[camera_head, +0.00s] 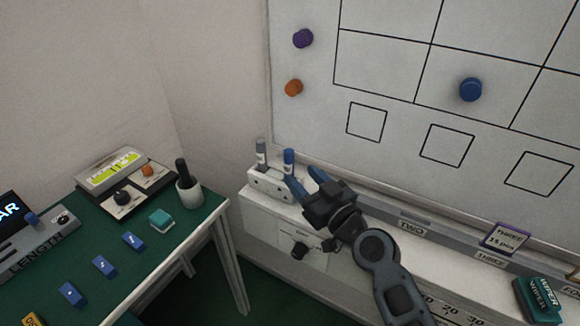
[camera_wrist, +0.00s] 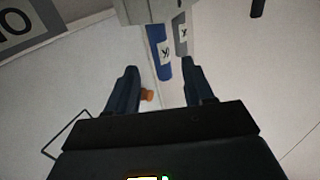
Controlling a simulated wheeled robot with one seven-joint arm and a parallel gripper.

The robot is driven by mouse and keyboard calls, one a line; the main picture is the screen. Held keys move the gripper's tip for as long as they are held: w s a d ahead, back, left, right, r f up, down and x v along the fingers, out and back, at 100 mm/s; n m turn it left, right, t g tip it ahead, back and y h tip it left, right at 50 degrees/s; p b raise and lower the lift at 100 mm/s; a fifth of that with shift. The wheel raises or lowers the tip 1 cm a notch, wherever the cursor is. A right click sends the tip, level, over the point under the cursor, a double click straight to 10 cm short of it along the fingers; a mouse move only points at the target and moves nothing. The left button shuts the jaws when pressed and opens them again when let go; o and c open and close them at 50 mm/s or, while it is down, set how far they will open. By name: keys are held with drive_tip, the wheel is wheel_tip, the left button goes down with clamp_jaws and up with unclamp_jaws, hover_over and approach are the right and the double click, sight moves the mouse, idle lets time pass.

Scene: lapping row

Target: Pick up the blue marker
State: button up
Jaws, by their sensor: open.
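The blue marker (camera_head: 289,160) stands upright in a white holder (camera_head: 260,183) at the left end of the ledge below the whiteboard. A grey marker (camera_head: 261,152) stands to its left in the same holder. My gripper (camera_head: 304,182) is open, just right of the blue marker, with its fingers pointing toward the holder. In the wrist view the blue marker (camera_wrist: 160,58) shows between the two open fingers (camera_wrist: 159,68), with its end near fingertip level. The grey marker (camera_wrist: 181,38) is just beside it, close to the right finger. I cannot tell whether anything touches.
The whiteboard (camera_head: 390,65) rises behind the ledge with purple, orange and blue round magnets. Farther right on the ledge are a small purple sign (camera_head: 505,239) and a teal wiper (camera_head: 538,301). A green-topped table (camera_head: 150,262) with several items stands at left.

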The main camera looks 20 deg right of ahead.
sight(289, 151)
drive_tip(key=w, duration=0.2)
drive_tip(key=w+p, duration=0.1)
drive_tip(key=w, duration=0.1)
drive_tip(key=w+a+p, duration=0.1)
drive_tip(key=w, duration=0.1)
drive_tip(key=shift+w+r, duration=0.2)
drive_tip(key=shift+r, duration=0.2)
drive_tip(key=shift+c, duration=0.2)
clamp_jaws()
drive_tip(key=shift+r, duration=0.15)
drive_tip(key=shift+r+p, duration=0.5)
drive_tip(key=shift+p, duration=0.05)
wheel_tip(289, 151, up, 3)
drive_tip(key=shift+r+p, duration=0.1)
drive_tip(key=shift+p, duration=1.15)
drive_tip(key=s+d+r, duration=0.2)
drive_tip(key=d, duration=0.1)
drive_tip(key=s+d+r+b, duration=0.1)
drive_tip(key=d+r, duration=0.1)
drive_tip(key=d, duration=0.1)
drive_tip(key=s+d+r, duration=0.2)
drive_tip(key=d, duration=0.2)
drive_tip(key=shift+s+r, duration=0.3)
drive_tip(key=shift+s, duration=0.05)
